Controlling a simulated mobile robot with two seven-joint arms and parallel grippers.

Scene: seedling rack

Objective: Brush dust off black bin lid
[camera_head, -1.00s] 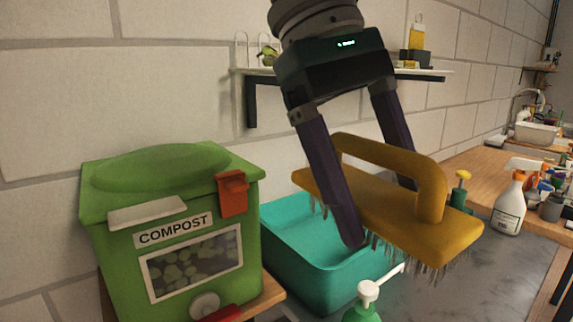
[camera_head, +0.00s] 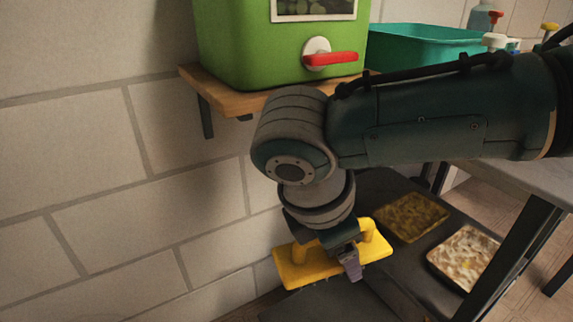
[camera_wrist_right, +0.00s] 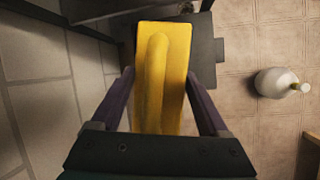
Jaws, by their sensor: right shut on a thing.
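My right gripper (camera_head: 345,255) is shut on the handle of a yellow brush (camera_head: 300,268) and holds it low, near the wall. The wrist view shows the brush (camera_wrist_right: 178,60) lengthwise between the two fingers of the gripper (camera_wrist_right: 158,95). A flat dark surface, which looks like the black bin lid (camera_head: 335,305), lies below the brush in the head view. It also shows in part behind the brush in the wrist view (camera_wrist_right: 205,65). The bristles are hidden, so I cannot tell whether they touch it. I can make out no dust. My left gripper is out of view.
A green compost box (camera_head: 240,60) with a red tap stands on a wooden wall shelf (camera_head: 235,99) above my gripper. A teal basin (camera_head: 410,50) is beside it. Two filled trays (camera_head: 412,217) (camera_head: 468,255) lie low at the right, near a dark table leg (camera_head: 520,255).

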